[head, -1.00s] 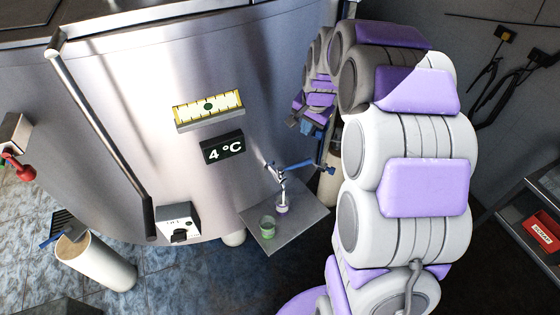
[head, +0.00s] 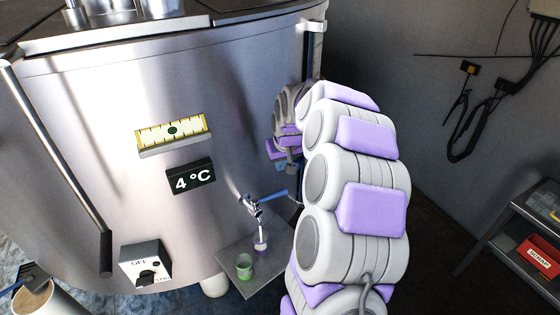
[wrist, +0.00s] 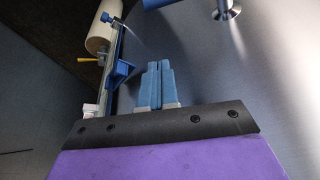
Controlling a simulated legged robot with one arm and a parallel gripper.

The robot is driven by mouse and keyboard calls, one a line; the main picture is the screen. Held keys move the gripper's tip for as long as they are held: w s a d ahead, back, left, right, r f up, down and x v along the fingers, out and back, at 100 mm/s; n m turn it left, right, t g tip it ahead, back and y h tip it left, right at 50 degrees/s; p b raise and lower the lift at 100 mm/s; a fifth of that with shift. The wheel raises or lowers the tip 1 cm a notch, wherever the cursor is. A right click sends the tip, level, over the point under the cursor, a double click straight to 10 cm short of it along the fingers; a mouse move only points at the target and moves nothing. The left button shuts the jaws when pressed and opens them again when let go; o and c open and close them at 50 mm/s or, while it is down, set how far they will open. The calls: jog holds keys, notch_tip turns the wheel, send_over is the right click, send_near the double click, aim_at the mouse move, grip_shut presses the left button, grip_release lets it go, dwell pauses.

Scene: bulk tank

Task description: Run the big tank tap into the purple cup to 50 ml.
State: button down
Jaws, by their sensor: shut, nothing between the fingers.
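The tank tap (head: 254,205) sticks out low on the steel tank (head: 110,100), with a blue lever (head: 270,197) pointing right. The small purple cup (head: 261,244) stands under it on a grey shelf (head: 222,257). A thin pale column joins tap and cup; I cannot tell whether it is spout or liquid. The cup's fill level is too small to read. My gripper (head: 292,168) is above and right of the tap, partly hidden by my arm. In the wrist view, its blue fingers (wrist: 157,66) are shut and empty, apart from a blue bar (wrist: 158,3) at the top.
A green cup (head: 245,268) stands on the shelf, front left of the purple cup. A switch box (head: 145,264) and a 4 °C display (head: 190,178) are on the tank. A cart with a red box (head: 540,252) stands right. The wrist view shows a rail (wrist: 107,85) at left.

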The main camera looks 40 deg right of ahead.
aim_at(276, 195)
jog(key=f, duration=0.1)
jog(key=s+f+b, duration=0.1)
jog(key=f, duration=0.1)
jog(key=s+f+b, duration=0.1)
jog(key=f, duration=0.1)
jog(key=shift+s+a+f, duration=0.1)
jog(key=shift+a+f, duration=0.15)
jog(key=shift+a, duration=0.05)
jog(key=shift+s+a, duration=0.2)
jog(key=shift+s, duration=0.3)
jog(key=shift+w+p, duration=0.1)
jog(key=shift+p, duration=0.2)
